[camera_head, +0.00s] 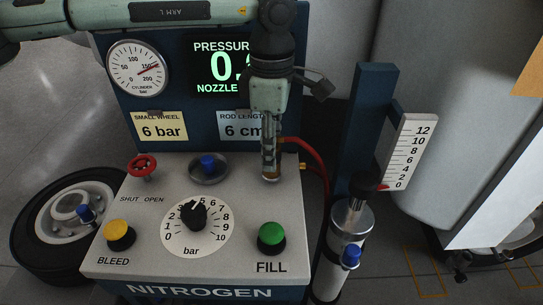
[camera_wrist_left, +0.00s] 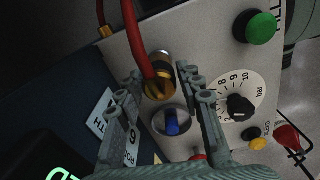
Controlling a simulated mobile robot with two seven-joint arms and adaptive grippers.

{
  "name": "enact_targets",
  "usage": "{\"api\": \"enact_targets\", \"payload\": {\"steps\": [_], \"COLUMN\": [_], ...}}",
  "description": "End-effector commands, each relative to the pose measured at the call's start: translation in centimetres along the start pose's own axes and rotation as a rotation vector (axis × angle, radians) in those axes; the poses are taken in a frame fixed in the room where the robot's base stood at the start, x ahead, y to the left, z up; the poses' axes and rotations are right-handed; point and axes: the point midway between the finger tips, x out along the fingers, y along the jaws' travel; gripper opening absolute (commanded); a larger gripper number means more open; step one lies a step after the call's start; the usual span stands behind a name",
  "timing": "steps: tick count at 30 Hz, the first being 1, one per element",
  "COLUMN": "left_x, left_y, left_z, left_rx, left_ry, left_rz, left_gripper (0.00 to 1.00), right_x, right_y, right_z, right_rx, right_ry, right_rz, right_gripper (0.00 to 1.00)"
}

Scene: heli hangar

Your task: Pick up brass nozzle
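The brass nozzle (camera_wrist_left: 158,84) shows in the left wrist view at the end of a red hose (camera_wrist_left: 139,42), just beyond and between my fingertips. In the head view my gripper mostly hides it. My left gripper (camera_head: 270,176) points down over the back right of the console top; in the left wrist view the left gripper (camera_wrist_left: 160,76) has its two fingers apart, one on each side of the nozzle. I cannot tell whether either finger touches it. My right gripper is in neither view.
The console top (camera_head: 255,205) carries a blue-capped valve in a round dish (camera_head: 209,170), a red handwheel (camera_head: 142,166), a dial (camera_head: 194,218), a yellow bleed button (camera_head: 119,235) and a green fill button (camera_head: 271,236). A cylinder (camera_head: 350,220) stands at right, a wheel (camera_head: 66,218) at left.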

Motion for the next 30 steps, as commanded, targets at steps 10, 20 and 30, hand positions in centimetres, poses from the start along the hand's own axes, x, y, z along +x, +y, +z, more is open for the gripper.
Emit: {"api": "enact_targets", "payload": {"steps": [10,20,30], "left_x": [-0.1,-0.6,-5.1], "left_y": [0.0,0.1,-0.3], "left_z": [0.0,0.0,-1.9], "left_rx": [0.000,0.000,-0.005], "left_ry": [-0.001,-0.001,-0.002], "left_rz": [0.001,0.002,0.003], "left_gripper": [0.00,0.00,0.00], "right_x": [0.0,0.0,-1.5], "right_y": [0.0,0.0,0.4], "right_z": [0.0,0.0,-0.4], "right_rx": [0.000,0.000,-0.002], "right_ry": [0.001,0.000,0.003], "right_rz": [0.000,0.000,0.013], "right_gripper": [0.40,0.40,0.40]}}
